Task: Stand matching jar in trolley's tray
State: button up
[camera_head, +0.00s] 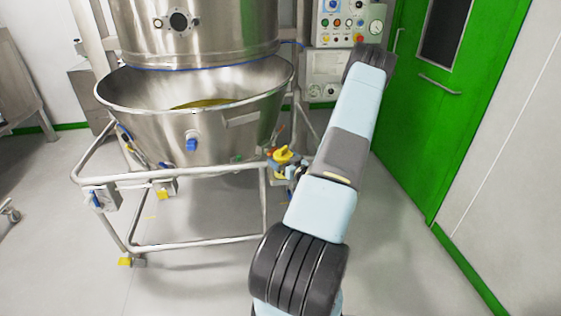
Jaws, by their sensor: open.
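No jar and no tray that I can make out show in this view. A wheeled tubular steel frame (190,246) carries a large open steel bowl (160,128) with some yellow material inside. I cannot tell whether this is the trolley of the task. My arm rises from the bottom middle toward the upper right, in front of the frame's right side.
A steel vessel (195,28) stands above the bowl. A yellow fitting (283,155) sits at the frame's right corner. A control panel (345,22) is behind my arm. A green door (440,110) is at right. Grey floor (400,270) is clear at lower right.

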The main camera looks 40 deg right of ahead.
jog(key=s, duration=1.2)
jog(key=w+r+g, duration=0.1)
jog(key=w, duration=0.1)
jog(key=w+a+r+n+g, duration=0.1)
jog(key=w+r, duration=0.1)
jog(key=w+a+r+n+g, duration=0.1)
jog(key=w+r, duration=0.1)
jog(key=shift+w+a+r+y, duration=0.1)
jog(key=shift+w+y, duration=0.05)
jog(key=shift+y, duration=0.15)
jog(key=w+a+r+g+h, duration=0.25)
jog(key=a+r, duration=0.35)
jog(key=r, duration=0.5)
jog(key=w+a+r+g+h, duration=0.1)
jog(key=a+r+g, duration=0.2)
jog(key=a+r, duration=0.55)
jog(key=s+a+r+m+g, duration=0.1)
jog(key=s+a+r+g, duration=0.1)
jog(key=s+a+r, duration=0.8)
jog(key=s+a+r+g+y, duration=0.2)
jog(key=s+a+r+y, duration=0.2)
jog(key=s+a, duration=0.9)
jog(key=shift+s+a+r, duration=0.2)
jog(key=shift+s+r, duration=0.45)
